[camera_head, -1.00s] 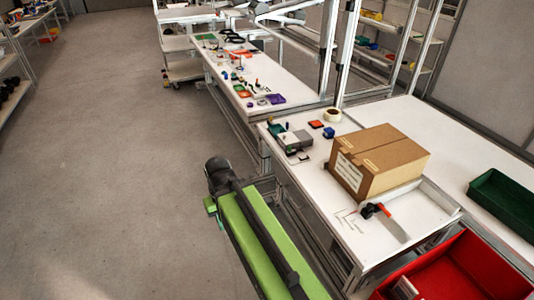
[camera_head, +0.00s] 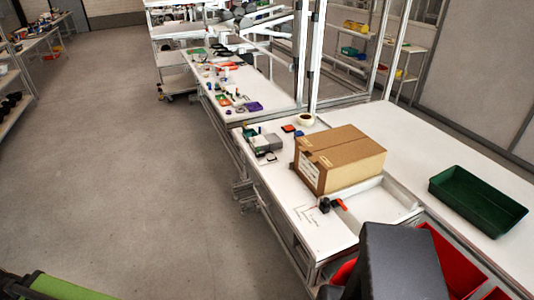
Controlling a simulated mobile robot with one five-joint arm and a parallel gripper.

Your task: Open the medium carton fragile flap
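A brown cardboard carton (camera_head: 345,165) stands on the white worktable at the right of the middle. Its top looks closed, with a seam running across it. A white printed label (camera_head: 308,170) is on its left face. I cannot make out a fragile mark or tell which flap carries it. My gripper cannot be seen. A green part of my own body shows at the bottom left corner, well apart from the carton.
A black and orange tool (camera_head: 332,205) lies in front of the carton. A tape roll (camera_head: 305,119) and small devices (camera_head: 265,145) lie behind and left. A green tray (camera_head: 478,200) is at right. A dark block, perhaps mine, partly covers a red bin (camera_head: 450,262). The left floor is clear.

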